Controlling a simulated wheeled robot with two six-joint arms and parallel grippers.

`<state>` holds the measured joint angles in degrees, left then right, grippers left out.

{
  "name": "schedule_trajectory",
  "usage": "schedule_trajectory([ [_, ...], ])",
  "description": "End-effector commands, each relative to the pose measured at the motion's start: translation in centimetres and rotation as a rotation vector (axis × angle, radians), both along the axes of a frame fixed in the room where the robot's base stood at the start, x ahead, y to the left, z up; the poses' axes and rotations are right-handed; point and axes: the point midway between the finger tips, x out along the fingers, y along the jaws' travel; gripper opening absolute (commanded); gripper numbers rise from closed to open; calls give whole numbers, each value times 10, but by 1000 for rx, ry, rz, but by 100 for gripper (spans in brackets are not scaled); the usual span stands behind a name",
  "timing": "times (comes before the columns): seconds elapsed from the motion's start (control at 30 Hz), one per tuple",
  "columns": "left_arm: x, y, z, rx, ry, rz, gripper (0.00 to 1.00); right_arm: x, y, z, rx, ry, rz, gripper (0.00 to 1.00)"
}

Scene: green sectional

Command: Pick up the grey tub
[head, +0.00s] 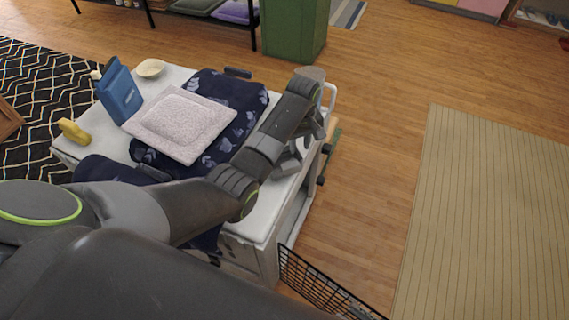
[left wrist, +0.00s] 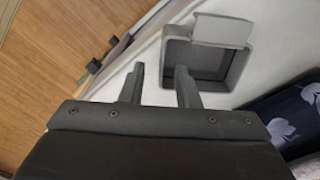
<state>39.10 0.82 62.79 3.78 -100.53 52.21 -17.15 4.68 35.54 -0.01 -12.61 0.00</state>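The grey tub (left wrist: 242,68) stands on the white top in the left wrist view, with an open dark inside and a lighter grey flap at its rim. In the head view only part of the tub (head: 288,167) shows behind my left arm. My left gripper (left wrist: 160,85) is open, its two fingers apart with nothing seen between their tips. The right finger overlaps the tub's near left corner; the left finger is outside it. I cannot tell whether either touches it. My right gripper is not in view.
The white cart top (head: 264,215) also holds a dark blue patterned cloth (head: 240,97), a pale cushion (head: 180,122), a blue object (head: 120,92), a yellow object (head: 73,131) and a cream bowl (head: 150,68). A black wire rack (head: 318,285) stands by the cart's lower right. Wooden floor is open to the right.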

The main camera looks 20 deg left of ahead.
Motion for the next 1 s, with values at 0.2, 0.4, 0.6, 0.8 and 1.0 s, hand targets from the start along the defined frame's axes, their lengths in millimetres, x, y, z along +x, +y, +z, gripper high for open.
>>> schedule_trajectory([
  [0.2,-4,-1,-28,0,4,0,29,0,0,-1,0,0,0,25],
  [0.4,-4,-1,-50,-1,1,0,29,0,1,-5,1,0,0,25],
  [0.6,-4,-1,-52,0,0,0,29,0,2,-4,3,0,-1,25],
  [0.8,-4,-1,-52,0,0,0,11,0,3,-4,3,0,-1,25],
  [1.0,-4,-1,-51,0,0,0,0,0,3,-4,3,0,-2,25],
])
